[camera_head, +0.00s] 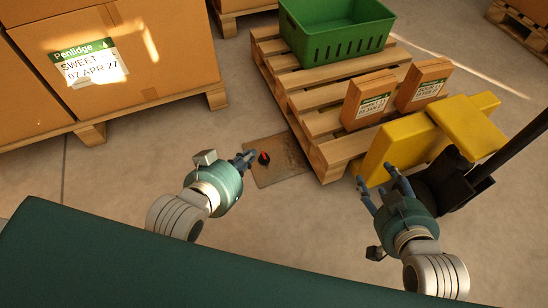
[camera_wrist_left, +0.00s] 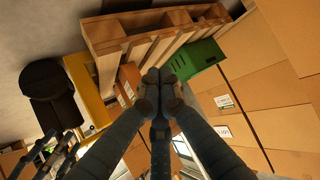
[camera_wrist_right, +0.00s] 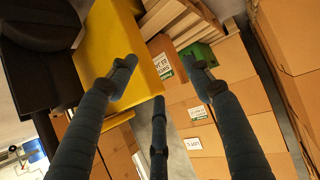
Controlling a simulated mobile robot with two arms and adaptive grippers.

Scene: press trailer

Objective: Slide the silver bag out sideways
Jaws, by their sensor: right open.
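I make out no silver bag in any view. Two upright brown packs with green-and-white labels, one on the left (camera_head: 368,98) and one on the right (camera_head: 424,84), stand on the wooden pallet (camera_head: 330,160). My left gripper (camera_head: 250,157) has its fingers together over the floor, left of the pallet; in the left wrist view its fingertips (camera_wrist_left: 160,76) meet with nothing seen between them. My right gripper (camera_head: 382,188) is open and empty in front of the yellow pallet truck (camera_head: 398,150); its spread fingers also show in the right wrist view (camera_wrist_right: 165,80).
A green crate (camera_head: 335,38) stands at the pallet's back. Large cartons (camera_head: 125,55) stand at left. The truck's dark handle (camera_head: 515,145) rises at right.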

